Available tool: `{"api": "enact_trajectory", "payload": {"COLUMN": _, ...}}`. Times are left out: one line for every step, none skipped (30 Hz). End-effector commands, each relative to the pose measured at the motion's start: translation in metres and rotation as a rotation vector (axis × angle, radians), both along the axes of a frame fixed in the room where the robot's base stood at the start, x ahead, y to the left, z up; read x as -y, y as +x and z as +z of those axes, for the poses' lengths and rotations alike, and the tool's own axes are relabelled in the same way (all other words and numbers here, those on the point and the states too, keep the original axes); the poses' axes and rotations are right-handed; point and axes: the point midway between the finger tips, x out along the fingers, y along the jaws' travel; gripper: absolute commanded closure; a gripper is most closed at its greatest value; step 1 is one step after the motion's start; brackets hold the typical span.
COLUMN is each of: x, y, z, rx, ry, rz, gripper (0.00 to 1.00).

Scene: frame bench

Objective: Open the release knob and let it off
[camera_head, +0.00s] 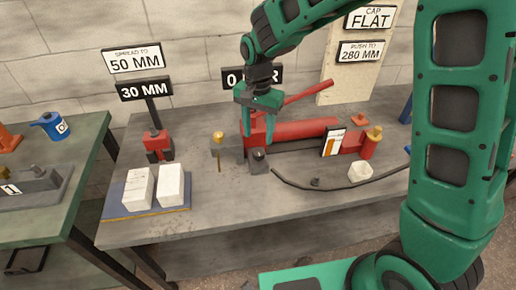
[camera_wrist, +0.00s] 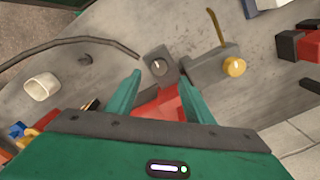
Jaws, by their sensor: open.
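A dark round knob with a pale mark (camera_head: 259,154) sits on a small grey block at the left front of the red pump body (camera_head: 305,131); it looks like the release knob. In the wrist view the knob (camera_wrist: 158,66) lies just beyond and between my fingertips. My gripper (camera_head: 257,130) points down above it, open, with nothing between its fingers; both fingers show in the wrist view (camera_wrist: 160,80). The fingers appear apart from the knob. A brass knob (camera_head: 218,135) with a thin brass rod stands on a grey block to the left.
A red lever (camera_head: 307,92) slopes up behind my gripper. A black hose (camera_head: 330,187) curves along the front right, near a white block (camera_head: 360,172). Two white blocks (camera_head: 171,185) stand on a blue mat at left. The front middle of the bench is clear.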

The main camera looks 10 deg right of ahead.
Motion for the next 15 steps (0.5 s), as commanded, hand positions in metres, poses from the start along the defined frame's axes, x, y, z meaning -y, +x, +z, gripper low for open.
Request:
{"api": "enact_trajectory", "payload": {"x": 0.0, "y": -0.001, "z": -0.011, "rx": -0.004, "ry": -0.002, "rz": 0.001, "gripper": 0.52}}
{"api": "enact_trajectory", "payload": {"x": 0.0, "y": -0.001, "z": -0.016, "rx": -0.004, "ry": -0.002, "rz": 0.001, "gripper": 0.52}}
{"api": "enact_trajectory", "payload": {"x": 0.0, "y": -0.001, "z": -0.024, "rx": -0.004, "ry": -0.002, "rz": 0.001, "gripper": 0.52}}
{"api": "enact_trajectory", "payload": {"x": 0.0, "y": -0.001, "z": -0.029, "rx": -0.003, "ry": -0.001, "rz": 0.001, "gripper": 0.52}}
{"api": "enact_trajectory", "payload": {"x": 0.0, "y": -0.001, "z": -0.034, "rx": -0.003, "ry": -0.001, "rz": 0.001, "gripper": 0.52}}
{"api": "enact_trajectory", "payload": {"x": 0.0, "y": -0.001, "z": -0.04, "rx": -0.004, "ry": -0.002, "rz": 0.001, "gripper": 0.52}}
{"api": "enact_trajectory", "payload": {"x": 0.0, "y": -0.001, "z": -0.045, "rx": -0.003, "ry": -0.001, "rz": 0.001, "gripper": 0.52}}
{"api": "enact_trajectory", "payload": {"x": 0.0, "y": -0.001, "z": -0.049, "rx": -0.003, "ry": -0.001, "rz": 0.001, "gripper": 0.52}}
{"api": "enact_trajectory", "payload": {"x": 0.0, "y": -0.001, "z": -0.054, "rx": -0.002, "ry": -0.001, "rz": 0.001, "gripper": 0.52}}
{"api": "enact_trajectory", "payload": {"x": 0.0, "y": 0.0, "z": -0.057, "rx": -0.002, "ry": -0.001, "rz": 0.001, "gripper": 0.52}}
{"api": "enact_trajectory", "payload": {"x": 0.0, "y": -0.001, "z": -0.06, "rx": -0.002, "ry": -0.001, "rz": 0.0, "gripper": 0.52}}
{"api": "enact_trajectory", "payload": {"x": 0.001, "y": 0.0, "z": -0.064, "rx": -0.002, "ry": -0.001, "rz": 0.0, "gripper": 0.52}}
{"api": "enact_trajectory", "payload": {"x": 0.001, "y": 0.0, "z": -0.066, "rx": -0.001, "ry": -0.001, "rz": 0.0, "gripper": 0.52}}
{"api": "enact_trajectory", "payload": {"x": 0.001, "y": 0.0, "z": -0.068, "rx": -0.001, "ry": -0.001, "rz": 0.0, "gripper": 0.52}}
{"api": "enact_trajectory", "payload": {"x": 0.001, "y": 0.0, "z": -0.07, "rx": 0.0, "ry": 0.0, "rz": 0.0, "gripper": 0.52}}
